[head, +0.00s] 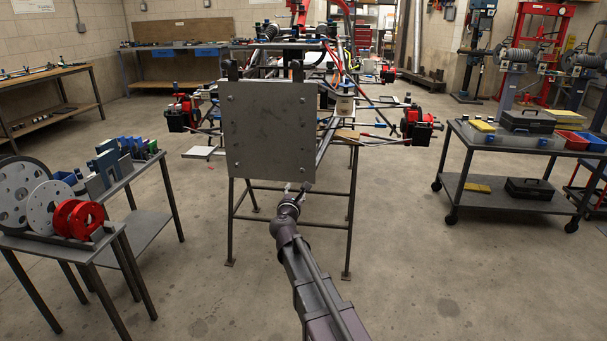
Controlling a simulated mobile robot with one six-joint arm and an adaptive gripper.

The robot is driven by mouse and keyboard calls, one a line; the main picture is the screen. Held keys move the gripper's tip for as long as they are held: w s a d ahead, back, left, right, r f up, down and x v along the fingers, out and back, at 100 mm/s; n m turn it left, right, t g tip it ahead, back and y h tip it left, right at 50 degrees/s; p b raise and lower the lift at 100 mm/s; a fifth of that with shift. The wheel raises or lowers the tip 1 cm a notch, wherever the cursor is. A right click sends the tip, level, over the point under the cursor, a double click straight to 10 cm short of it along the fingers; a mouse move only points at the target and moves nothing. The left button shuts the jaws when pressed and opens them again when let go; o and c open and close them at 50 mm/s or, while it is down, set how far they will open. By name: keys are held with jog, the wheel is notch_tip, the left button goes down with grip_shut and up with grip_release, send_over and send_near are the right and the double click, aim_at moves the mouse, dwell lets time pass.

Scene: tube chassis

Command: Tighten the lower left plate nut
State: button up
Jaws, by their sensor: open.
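A grey square metal plate (268,135) stands upright on the front of the tube chassis (325,135). Small nuts show near its edges and corners. The lower left plate nut (236,167) is a tiny dot near the plate's bottom left corner; how tight it sits cannot be told. My gripper (297,188) is open, with its fingertips just below the plate's lower right corner in the picture. It is right of and lower than the lower left nut. I see nothing between the fingers. Whether the fingertips touch the plate cannot be told.
The chassis rests on a thin-legged metal stand (352,215). At left is a small table (128,235) with discs and blocks. At right is a wheeled cart (515,165) with cases and bins. The concrete floor between them is mostly clear.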

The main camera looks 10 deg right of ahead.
aim_at(302, 172)
jog(key=x, duration=1.3)
jog(key=shift+w, duration=0.15)
grip_shut()
jog(key=shift+d, duration=0.55)
jog(key=shift+a, duration=0.35)
